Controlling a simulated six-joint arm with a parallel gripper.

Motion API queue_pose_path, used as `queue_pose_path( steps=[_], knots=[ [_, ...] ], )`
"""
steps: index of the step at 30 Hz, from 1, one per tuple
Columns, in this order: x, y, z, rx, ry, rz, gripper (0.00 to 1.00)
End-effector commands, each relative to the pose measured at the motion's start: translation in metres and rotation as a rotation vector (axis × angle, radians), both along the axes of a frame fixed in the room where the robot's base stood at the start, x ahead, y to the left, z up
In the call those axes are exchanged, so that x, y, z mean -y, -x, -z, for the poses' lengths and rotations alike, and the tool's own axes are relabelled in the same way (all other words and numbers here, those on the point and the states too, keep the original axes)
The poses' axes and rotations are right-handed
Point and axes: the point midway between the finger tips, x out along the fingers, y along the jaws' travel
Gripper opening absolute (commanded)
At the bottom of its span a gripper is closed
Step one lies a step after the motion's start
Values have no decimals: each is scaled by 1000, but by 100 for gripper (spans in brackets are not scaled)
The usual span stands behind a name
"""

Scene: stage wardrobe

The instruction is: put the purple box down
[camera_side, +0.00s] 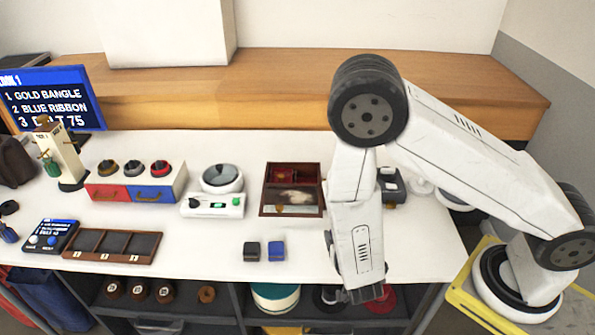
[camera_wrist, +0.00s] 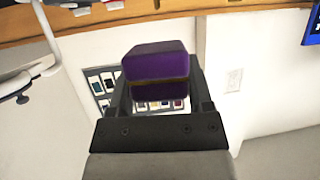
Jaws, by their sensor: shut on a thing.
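The purple box (camera_wrist: 157,64) shows in the wrist view, with a dark gold-toned line around its middle. My gripper (camera_wrist: 157,92) is shut on it, with one finger at each side. In the side view my gripper (camera_side: 368,294) points down near the table's front edge. The purple box cannot be made out there; the gripper and arm hide it.
A black box (camera_side: 251,251) and a blue box (camera_side: 276,251) stand left of my gripper near the table's front.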

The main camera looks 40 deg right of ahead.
Motion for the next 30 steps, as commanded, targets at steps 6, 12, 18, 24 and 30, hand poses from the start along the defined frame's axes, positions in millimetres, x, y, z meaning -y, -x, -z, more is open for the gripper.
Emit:
queue_pose_path(
  steps=[6, 12, 18, 24, 30],
  knots=[
    [-5, -44, -16, 5, -1, -125, 8],
    [-5, -78, -36, 5, -1, -245, 8],
    [2, -106, -60, 5, 0, -357, 8],
    [12, -127, -85, 6, 2, -462, 8],
    [25, -143, -109, 5, 3, -556, 8]
  ],
)
